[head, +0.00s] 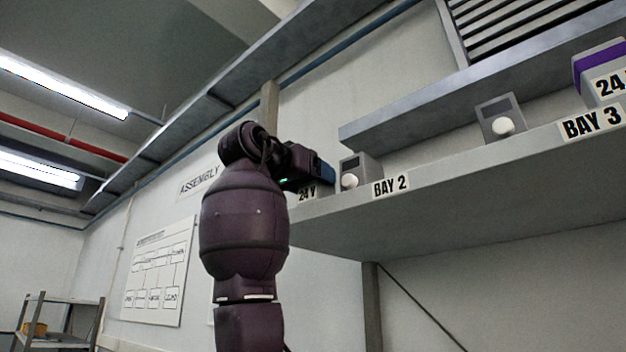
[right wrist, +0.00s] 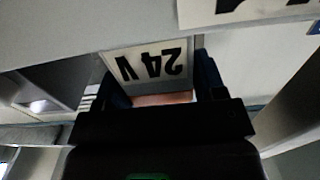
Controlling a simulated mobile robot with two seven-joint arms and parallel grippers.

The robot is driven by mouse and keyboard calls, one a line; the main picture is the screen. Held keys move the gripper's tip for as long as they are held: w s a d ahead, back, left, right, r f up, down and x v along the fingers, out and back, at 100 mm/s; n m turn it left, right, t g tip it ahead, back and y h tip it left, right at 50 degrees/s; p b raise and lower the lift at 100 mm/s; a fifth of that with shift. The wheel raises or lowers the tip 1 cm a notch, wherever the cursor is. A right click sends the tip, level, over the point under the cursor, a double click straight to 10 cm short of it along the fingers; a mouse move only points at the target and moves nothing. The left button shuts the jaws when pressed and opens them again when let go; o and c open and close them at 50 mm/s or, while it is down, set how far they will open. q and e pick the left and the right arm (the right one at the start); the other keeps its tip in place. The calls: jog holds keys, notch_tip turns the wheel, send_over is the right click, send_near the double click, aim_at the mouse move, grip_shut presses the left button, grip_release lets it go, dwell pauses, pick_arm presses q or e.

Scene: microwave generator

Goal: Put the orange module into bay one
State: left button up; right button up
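My right gripper (head: 322,172) is raised at the near left end of the shelf, left of the BAY 2 plate. In the right wrist view its two dark blue fingers (right wrist: 163,85) stand on either side of a module, with no clear gap. The module has a white 24 V label (right wrist: 150,62), upside down there, and a narrow orange-brown strip (right wrist: 165,98) below it. In the head view the 24 V label (head: 307,194) shows below the gripper, while the module's body is mostly hidden. Bay one's plate is not readable. My left gripper is not in view.
The grey shelf (head: 460,190) runs right. A grey box with a white knob (head: 349,181) stands close right of the gripper, above the BAY 2 plate (head: 391,186). Another knobbed box (head: 501,120) and a purple 24 V module (head: 598,62) stand near BAY 3 (head: 592,123).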

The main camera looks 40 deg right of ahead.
jog(key=o, duration=0.3)
jog(key=shift+r, duration=0.1)
jog(key=shift+r, duration=0.15)
jog(key=s+a+b, duration=0.1)
jog(key=a, duration=1.1)
